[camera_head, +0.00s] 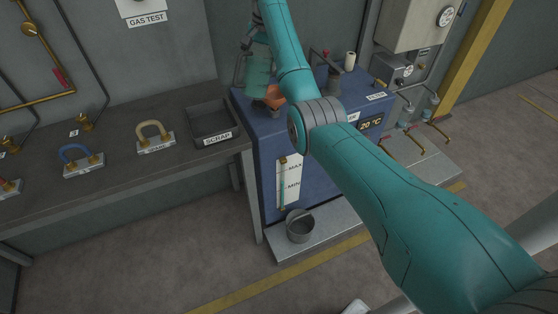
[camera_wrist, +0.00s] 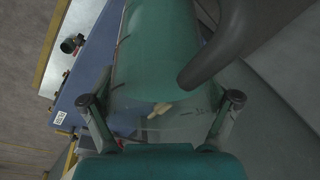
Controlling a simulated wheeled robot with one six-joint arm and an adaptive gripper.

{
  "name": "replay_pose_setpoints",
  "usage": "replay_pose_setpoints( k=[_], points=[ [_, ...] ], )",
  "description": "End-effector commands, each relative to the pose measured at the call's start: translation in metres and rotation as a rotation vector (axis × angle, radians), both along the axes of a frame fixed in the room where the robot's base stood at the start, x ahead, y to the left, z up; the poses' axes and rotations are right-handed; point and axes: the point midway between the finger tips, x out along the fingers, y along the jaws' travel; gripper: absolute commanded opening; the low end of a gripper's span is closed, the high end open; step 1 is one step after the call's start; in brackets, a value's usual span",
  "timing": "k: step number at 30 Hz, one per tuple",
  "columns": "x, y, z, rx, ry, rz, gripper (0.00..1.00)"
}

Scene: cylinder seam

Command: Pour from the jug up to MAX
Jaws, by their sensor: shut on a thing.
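The jug (camera_head: 258,69) is a see-through teal vessel above the back left part of the blue tank (camera_head: 270,150), partly hidden by my arm. In the wrist view the jug's teal body (camera_wrist: 155,50) fills the upper middle. My gripper (camera_wrist: 160,108) is shut on it, a finger on each side. An orange-brown piece (camera_head: 272,96) shows below the jug at the tank top. The tank front has a white level gauge (camera_head: 289,182) marked MAX and MIN, with a thin teal column; its exact level is too small to tell. Whether liquid is flowing cannot be told.
A metal bucket (camera_head: 300,226) stands on the low platform below the gauge. A SCRAP tray (camera_head: 213,124) and coloured padlock-like shackles lie on the bench at left. A valve panel (camera_head: 405,68) and several taps are at right.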

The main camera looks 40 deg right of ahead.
Motion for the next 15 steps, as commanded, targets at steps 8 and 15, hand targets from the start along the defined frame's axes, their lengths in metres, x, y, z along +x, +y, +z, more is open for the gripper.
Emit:
replay_pose_setpoints(
  k=[8, 15],
  points=[
    [0.0005, -0.0002, 0.0018, -0.001, -0.003, 0.000, 0.18],
    [0.0001, -0.0005, 0.0002, 0.024, 0.001, 0.000, 0.18]
  ],
)
